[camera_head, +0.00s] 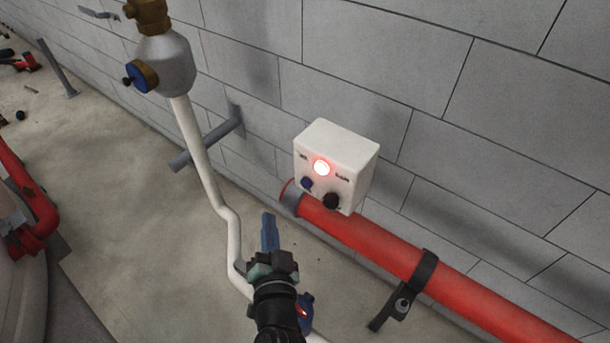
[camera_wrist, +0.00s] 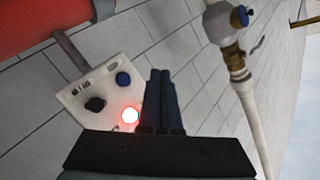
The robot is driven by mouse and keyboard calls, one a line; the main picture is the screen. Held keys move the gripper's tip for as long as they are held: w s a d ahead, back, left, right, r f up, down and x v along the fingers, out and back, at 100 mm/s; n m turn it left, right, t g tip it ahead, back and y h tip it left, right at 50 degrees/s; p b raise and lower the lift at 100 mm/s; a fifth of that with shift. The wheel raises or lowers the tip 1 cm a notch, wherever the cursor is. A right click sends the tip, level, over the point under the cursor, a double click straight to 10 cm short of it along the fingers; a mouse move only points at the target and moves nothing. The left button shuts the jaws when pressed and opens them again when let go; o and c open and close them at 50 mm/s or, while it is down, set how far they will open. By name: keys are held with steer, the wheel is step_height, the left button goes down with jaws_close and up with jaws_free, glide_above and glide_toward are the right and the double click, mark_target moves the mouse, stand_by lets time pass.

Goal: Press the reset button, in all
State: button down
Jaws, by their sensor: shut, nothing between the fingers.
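A white control box (camera_head: 352,165) is on the grey block wall, right of centre in the head view. Its front carries a lit red lamp (camera_head: 321,168), a small blue button (camera_head: 307,183) and a black knob (camera_head: 331,201). The labels are too small to read, so I cannot tell which is marked reset. My gripper (camera_head: 269,220) is shut and empty, below and left of the box, apart from it. In the wrist view the box (camera_wrist: 72,97), blue button (camera_wrist: 123,78), black knob (camera_wrist: 95,104) and lit lamp (camera_wrist: 129,115) lie left of my fingers (camera_wrist: 160,74).
A thick red pipe (camera_head: 380,245) runs along the wall below the box, held by a dark bracket (camera_head: 405,300). A thin white pipe (camera_head: 203,160) with a blue-capped valve (camera_head: 140,76) stands left of my gripper. A grey bar (camera_head: 205,142) sticks out behind it.

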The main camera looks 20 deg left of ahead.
mark_target(306, 183)
steer(key=shift+s+f, duration=0.15)
steer(key=shift+f, duration=0.15)
steer(key=w+d+b, duration=0.3)
steer(key=w, duration=0.5)
steer(key=shift+w+b, duration=0.15)
steer(key=shift+b, duration=0.2)
stand_by(1.9)
steer(key=shift+w+d+b, duration=0.15)
steer(key=shift+w+b, duration=0.2)
steer(key=shift+w, duration=0.05)
